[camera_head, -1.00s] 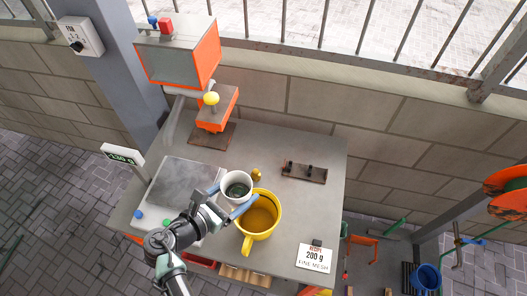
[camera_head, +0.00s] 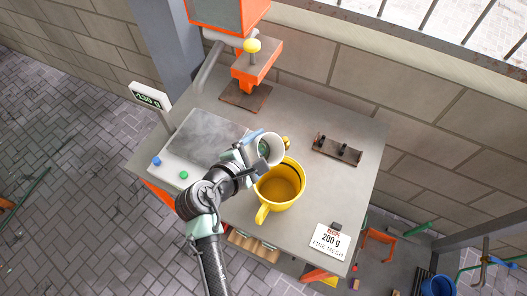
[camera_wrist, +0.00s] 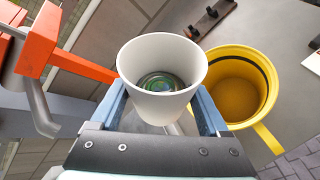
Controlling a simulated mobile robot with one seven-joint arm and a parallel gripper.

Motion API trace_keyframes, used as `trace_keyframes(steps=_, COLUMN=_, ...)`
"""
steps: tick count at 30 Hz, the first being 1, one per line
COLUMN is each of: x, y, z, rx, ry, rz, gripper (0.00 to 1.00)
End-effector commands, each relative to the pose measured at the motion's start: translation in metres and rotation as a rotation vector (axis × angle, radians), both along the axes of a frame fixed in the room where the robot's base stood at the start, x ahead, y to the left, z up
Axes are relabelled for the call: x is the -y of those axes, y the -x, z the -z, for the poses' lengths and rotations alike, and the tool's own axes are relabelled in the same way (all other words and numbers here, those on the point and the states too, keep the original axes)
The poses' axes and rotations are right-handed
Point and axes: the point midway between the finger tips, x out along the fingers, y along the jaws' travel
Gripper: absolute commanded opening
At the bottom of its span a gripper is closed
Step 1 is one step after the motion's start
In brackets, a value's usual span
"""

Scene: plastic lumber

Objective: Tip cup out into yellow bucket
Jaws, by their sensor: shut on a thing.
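My gripper (camera_head: 261,151) is shut on a white cup (camera_head: 274,150), with one blue finger on each side in the wrist view (camera_wrist: 161,108). The cup is tilted, its mouth leaning right toward the yellow bucket (camera_head: 282,204). The wrist view looks into the cup (camera_wrist: 162,47), where something dark and greenish shows at the bottom. The bucket stands upright on the bench, just right of and below the cup. Its inside shows yellow with a dark line near the rim, and I see no contents in it.
A scale plate (camera_head: 207,137) with a display (camera_head: 148,97) lies left on the grey bench. An orange press (camera_head: 256,70) stands behind. A dark rack (camera_head: 337,150) and a "200 g fine mesh" recipe card (camera_head: 331,241) are on the right. A small brass item sits behind the cup.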

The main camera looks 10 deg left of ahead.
Motion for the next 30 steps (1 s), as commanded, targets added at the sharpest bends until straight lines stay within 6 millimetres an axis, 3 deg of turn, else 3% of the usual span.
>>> trace_keyframes(steps=14, x=-0.002, y=-0.001, z=0.011, rx=0.148, ry=-0.329, rz=0.001, gripper=0.23)
trace_keyframes(steps=24, x=0.013, y=0.006, z=0.001, rx=0.388, ry=-0.879, rz=0.004, gripper=0.22)
trace_keyframes(steps=30, x=0.020, y=0.009, z=-0.006, rx=0.473, ry=-1.073, rz=0.000, gripper=0.22)
